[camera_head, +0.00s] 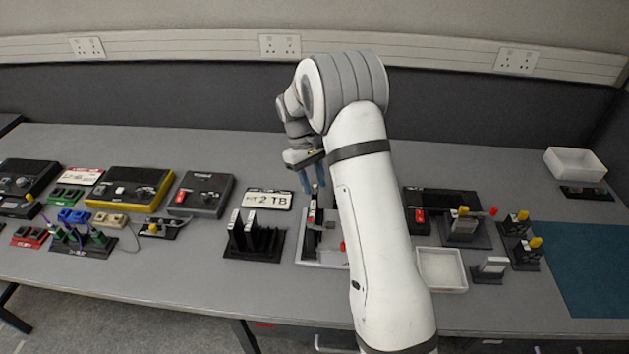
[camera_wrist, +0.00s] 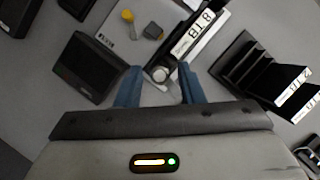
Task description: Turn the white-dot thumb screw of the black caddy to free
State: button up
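A black caddy with a white "8 TB" label (camera_wrist: 192,36) lies in the upper middle of the wrist view. A pale round thumb screw (camera_wrist: 160,73) shows at its near end, between my fingertips in the picture. I cannot tell whether the fingers touch it, nor make out its turn position. My gripper (camera_wrist: 160,88) has its two blue fingers apart, one on each side of the screw. In the head view my gripper (camera_head: 312,180) points down at the back of a pale dock (camera_head: 312,252), which my arm partly hides.
A black slotted rack (camera_wrist: 238,62) with labelled caddies stands to the right in the wrist view; the rack also shows in the head view (camera_head: 250,253). A dark box (camera_wrist: 88,68) lies left. A yellow knob (camera_wrist: 127,15) stands near the caddy. A white tray (camera_head: 441,270) sits front right.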

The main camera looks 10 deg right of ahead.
jog(key=shift+o, duration=0.3)
jog(key=b+v, duration=0.1)
jog(key=v, duration=0.7)
